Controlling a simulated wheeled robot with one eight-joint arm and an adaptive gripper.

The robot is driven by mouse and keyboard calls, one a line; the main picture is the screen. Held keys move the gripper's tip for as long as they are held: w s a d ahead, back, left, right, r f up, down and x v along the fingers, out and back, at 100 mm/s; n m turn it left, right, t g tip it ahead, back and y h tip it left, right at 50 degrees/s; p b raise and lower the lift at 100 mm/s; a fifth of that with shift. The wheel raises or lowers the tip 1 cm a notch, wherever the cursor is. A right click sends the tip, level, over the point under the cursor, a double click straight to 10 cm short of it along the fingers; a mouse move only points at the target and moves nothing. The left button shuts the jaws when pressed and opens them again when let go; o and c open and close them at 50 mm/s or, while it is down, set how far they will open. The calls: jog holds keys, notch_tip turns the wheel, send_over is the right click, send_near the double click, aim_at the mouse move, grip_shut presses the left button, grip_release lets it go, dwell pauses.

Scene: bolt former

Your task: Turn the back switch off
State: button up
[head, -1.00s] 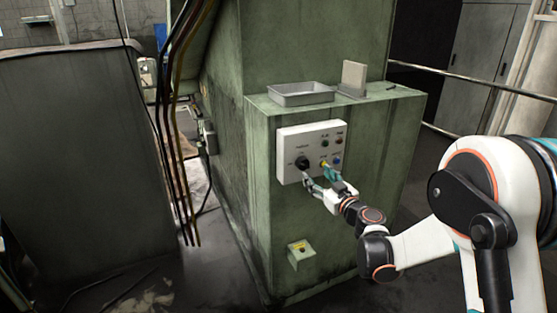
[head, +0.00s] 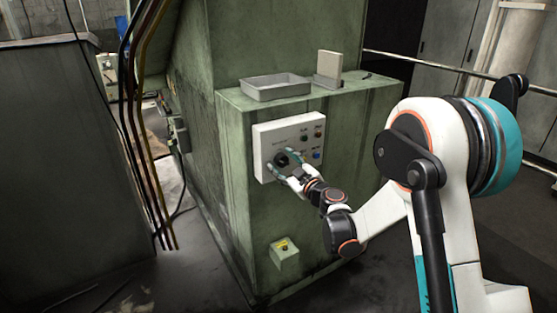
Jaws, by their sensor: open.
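A white control panel (head: 262,137) is mounted on the front of the green machine. It has a black rotary knob (head: 281,158) at its lower left and several small coloured buttons to the right. No label readable here marks the back switch. My gripper (head: 287,163) is open at the panel, with its fingers on either side of the black knob. I cannot tell whether they touch it. The gripper partly covers the lower part of the panel, and the knob's setting is too small to read.
A grey metal tray (head: 275,93) and a small upright plate (head: 329,65) stand on the machine's ledge above the panel. A small box with a yellow label (head: 284,251) sticks out lower down. Dark cables (head: 133,130) hang at the left. A metal rail (head: 455,69) runs behind at the right.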

jog(key=shift+s+d+r+m, duration=0.1)
jog(key=shift+m, duration=0.6)
jog(key=m, duration=0.4)
jog(key=shift+m, duration=0.4)
grip_shut()
jog(key=n, duration=0.7)
jog(key=shift+n, duration=0.4)
